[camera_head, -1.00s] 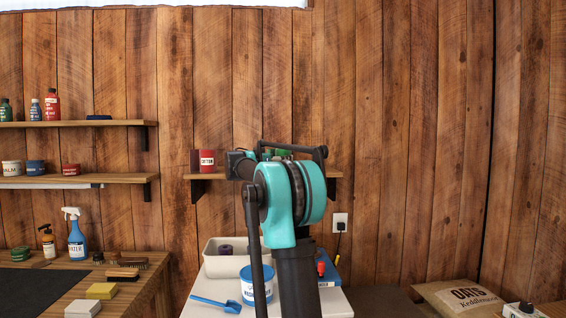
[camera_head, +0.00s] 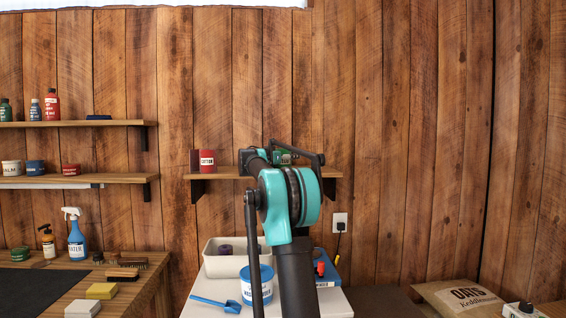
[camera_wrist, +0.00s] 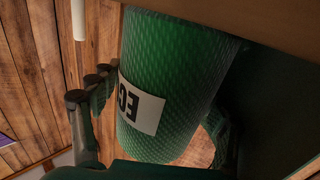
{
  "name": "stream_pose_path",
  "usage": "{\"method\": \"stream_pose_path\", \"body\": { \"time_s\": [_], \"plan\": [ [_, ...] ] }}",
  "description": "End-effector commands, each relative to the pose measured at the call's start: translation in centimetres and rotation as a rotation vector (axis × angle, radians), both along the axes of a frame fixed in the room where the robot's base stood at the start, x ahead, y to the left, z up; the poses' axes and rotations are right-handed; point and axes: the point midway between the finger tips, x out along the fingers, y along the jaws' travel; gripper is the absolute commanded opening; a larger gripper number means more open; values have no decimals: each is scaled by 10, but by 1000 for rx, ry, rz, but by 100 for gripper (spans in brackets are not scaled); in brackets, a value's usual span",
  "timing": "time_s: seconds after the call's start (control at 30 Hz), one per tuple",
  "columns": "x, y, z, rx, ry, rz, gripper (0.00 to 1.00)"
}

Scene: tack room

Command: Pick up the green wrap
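The green wrap (camera_wrist: 175,85) fills the middle of the wrist view, a textured green roll with a white label partly reading "EC". In the head view a bit of the green wrap (camera_head: 284,158) shows behind my arm at the wall shelf (camera_head: 228,173). My gripper (camera_wrist: 160,105) has its fingers on either side of the roll. A narrow gap seems to show between the left finger and the roll; the right finger is close against its edge, and contact there is unclear. In the head view my arm hides the fingers.
A red cotton roll (camera_head: 207,161) and a dark purple roll (camera_head: 194,161) stand on the same shelf, left of the wrap. Below are a white table with a grey bin (camera_head: 222,268), a blue tub (camera_head: 250,284) and a blue scoop (camera_head: 215,303).

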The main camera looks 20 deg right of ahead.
Motion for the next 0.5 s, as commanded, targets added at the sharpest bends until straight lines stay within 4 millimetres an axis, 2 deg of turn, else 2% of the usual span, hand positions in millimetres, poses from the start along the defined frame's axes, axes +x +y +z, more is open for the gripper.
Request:
{"method": "stream_pose_path", "body": {
  "time_s": [0.07, 0.4, 0.5],
  "plan": [
    [0, 0, 0, 0, 0, 0, 61],
    [0, 0, 0, 0, 0, 0, 20],
    [0, 0, 0, 0, 0, 0, 18]
  ]
}}
